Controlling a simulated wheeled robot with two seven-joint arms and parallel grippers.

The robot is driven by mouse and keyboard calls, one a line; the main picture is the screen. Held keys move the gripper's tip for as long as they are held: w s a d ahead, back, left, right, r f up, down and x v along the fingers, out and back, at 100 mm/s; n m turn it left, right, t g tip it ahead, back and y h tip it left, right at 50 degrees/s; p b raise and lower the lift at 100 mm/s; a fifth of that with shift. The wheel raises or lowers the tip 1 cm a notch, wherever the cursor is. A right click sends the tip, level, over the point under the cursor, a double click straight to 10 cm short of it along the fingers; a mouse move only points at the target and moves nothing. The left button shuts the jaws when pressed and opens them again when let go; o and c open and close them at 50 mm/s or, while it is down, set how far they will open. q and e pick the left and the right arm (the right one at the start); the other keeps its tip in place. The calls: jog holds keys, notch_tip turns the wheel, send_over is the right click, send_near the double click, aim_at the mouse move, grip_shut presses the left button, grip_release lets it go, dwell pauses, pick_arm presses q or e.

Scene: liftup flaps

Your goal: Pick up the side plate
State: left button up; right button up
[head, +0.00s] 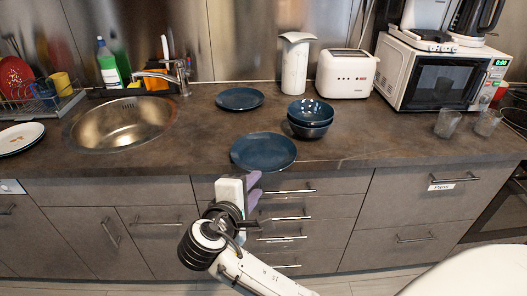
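A small dark blue plate (240,98) lies flat on the counter behind a larger dark blue plate (263,151) near the front edge. I cannot tell for sure which one is the side plate; the rear one is the smaller. My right gripper (256,188), with purple fingers, is in front of the counter's edge, just below the larger plate in the picture. Its fingers look apart with nothing between them. My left gripper is not in view.
Stacked blue bowls (310,118) stand right of the plates. Behind are a white canister (296,64), a toaster (346,75) and a microwave (440,80). A sink (120,122) is at left. Two glasses (447,123) stand at right. The counter between bowls and glasses is clear.

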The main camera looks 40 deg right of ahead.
aim_at(267, 172)
jog(key=x, duration=0.9)
jog(key=shift+w+d+f, duration=0.2)
jog(key=shift+d, duration=0.15)
jog(key=shift+c, duration=0.4)
jog(key=shift+r+p, duration=0.1)
jog(key=shift+p, duration=0.2)
grip_shut()
